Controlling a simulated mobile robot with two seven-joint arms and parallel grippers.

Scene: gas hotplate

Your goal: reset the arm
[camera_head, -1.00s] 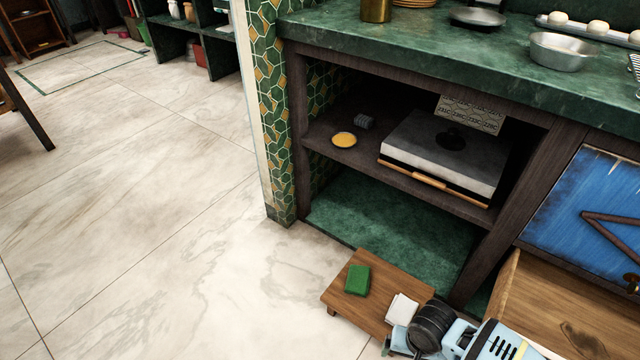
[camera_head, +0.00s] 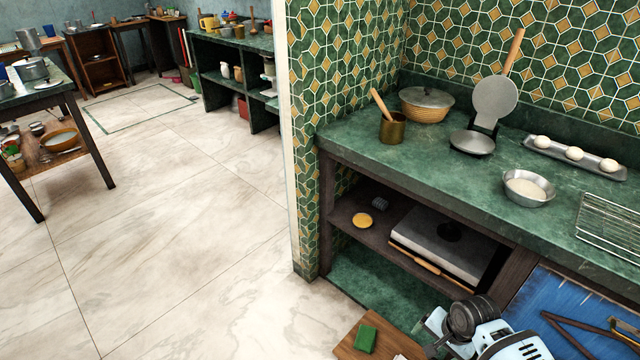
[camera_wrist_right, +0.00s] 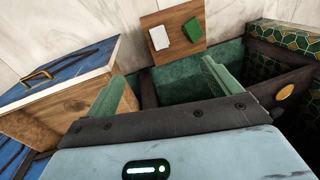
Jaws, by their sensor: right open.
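My right gripper (camera_wrist_right: 175,88) is open and empty, its two fingers spread apart in the right wrist view. My right arm (camera_head: 490,335) shows at the bottom of the head view, in front of the open lower shelf. The gas hotplate (camera_head: 470,254), a grey-topped box with a black burner, sits on the wooden shelf under the green counter. My right gripper is apart from it. My left gripper is in neither view.
A low wooden board (camera_wrist_right: 180,22) bears a green sponge (camera_head: 365,338) and a white cloth (camera_wrist_right: 159,37). A pulled-out wooden drawer (camera_wrist_right: 65,110) with a blue front is beside my right gripper. The counter (camera_head: 400,160) holds several kitchen items.

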